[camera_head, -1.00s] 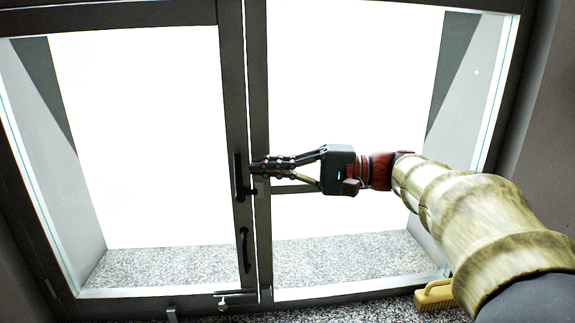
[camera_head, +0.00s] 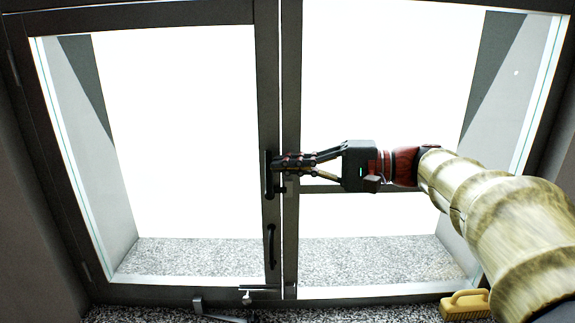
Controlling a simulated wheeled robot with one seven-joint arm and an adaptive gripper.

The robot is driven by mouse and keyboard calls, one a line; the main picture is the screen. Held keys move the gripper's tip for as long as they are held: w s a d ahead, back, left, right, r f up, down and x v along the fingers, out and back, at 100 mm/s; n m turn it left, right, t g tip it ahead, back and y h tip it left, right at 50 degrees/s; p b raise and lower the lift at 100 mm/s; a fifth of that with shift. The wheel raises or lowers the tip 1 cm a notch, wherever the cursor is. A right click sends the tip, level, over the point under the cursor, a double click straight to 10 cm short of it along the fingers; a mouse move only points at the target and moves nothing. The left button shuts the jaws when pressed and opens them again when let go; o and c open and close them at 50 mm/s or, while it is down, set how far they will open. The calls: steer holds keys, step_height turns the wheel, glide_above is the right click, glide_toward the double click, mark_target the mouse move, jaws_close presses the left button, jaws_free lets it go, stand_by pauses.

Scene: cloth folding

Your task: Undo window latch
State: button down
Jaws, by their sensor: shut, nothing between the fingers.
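A two-pane window with dark frames fills the view. A dark upright latch handle (camera_head: 268,178) sits on the middle stile. A second dark curved handle (camera_head: 271,246) is below it on the same stile. A small metal bolt or catch (camera_head: 250,293) shows at the bottom rail; which of these is the task's latch I cannot tell. My gripper (camera_head: 279,164) points left, its fingers shut and empty, tips beside or over the upper handle's right side. Whether they touch it I cannot tell. The fingers may hide part of the handle.
A yellow brush (camera_head: 466,304) lies on the speckled sill at the lower right. A dark metal piece (camera_head: 205,309) sits at the bottom, left of the middle stile. My arm crosses in front of the right pane. Space before the left pane is clear.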

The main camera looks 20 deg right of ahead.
mark_target(269, 159)
steer(key=shift+a+r, duration=0.2)
steer(key=shift+a, duration=0.05)
steer(key=shift+w+a+r+n+g+h+p, duration=0.2)
steer(key=shift+a+g+h+p, duration=0.15)
steer(key=shift+h+p, duration=0.25)
steer(key=shift+w+a+r+n+g+h+p, duration=0.15)
steer(key=shift+a+g+h+p, duration=0.2)
steer(key=shift+h, duration=0.35)
steer(key=shift+w+a+r+g+h+p, duration=0.15)
steer(key=shift+a+g+h+p, duration=0.15)
steer(key=shift+a+h+p, duration=0.5)
steer(key=shift+w+a+f+n+g+h+p, duration=0.15)
steer(key=shift+w+a+f+g+h+p, duration=0.25)
steer(key=shift+a+f+h+p, duration=0.55)
steer(key=shift+w+a+f+n+g+h+p, duration=0.15)
steer(key=shift+w+a+f+g+h+p, duration=0.4)
steer(key=shift+a+h, duration=0.6)
steer(key=shift+w+a+f+n+g+h+p, duration=0.15)
steer(key=shift+a+f+g+h+p, duration=0.1)
steer(key=shift+a+f+h+p, duration=0.75)
steer(key=shift+a, duration=0.2)
